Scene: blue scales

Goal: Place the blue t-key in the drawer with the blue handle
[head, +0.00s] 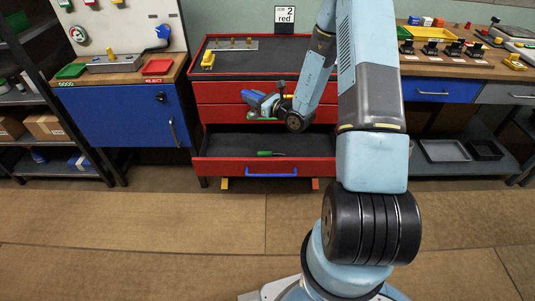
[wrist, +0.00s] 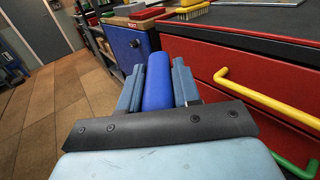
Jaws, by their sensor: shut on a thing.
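My gripper (head: 262,103) is shut on the blue t-key, which shows as a blue cylinder (wrist: 157,85) between the two fingers in the wrist view. The rest of the key is hidden. In the head view the gripper hangs in front of the red cabinet's upper drawers, above the open bottom drawer. That drawer (head: 215,168) has a blue handle (head: 271,173) and is pulled out. A small green tool (head: 268,153) lies inside it. The rest of its visible dark floor is bare.
The red cabinet's upper drawers look shut; a yellow handle (wrist: 265,97) and a green handle (wrist: 292,165) show in the wrist view. A yellow object (head: 208,60) and a grey rack (head: 235,44) stand on top. A blue cupboard (head: 120,130) is left. Brown floor lies in front.

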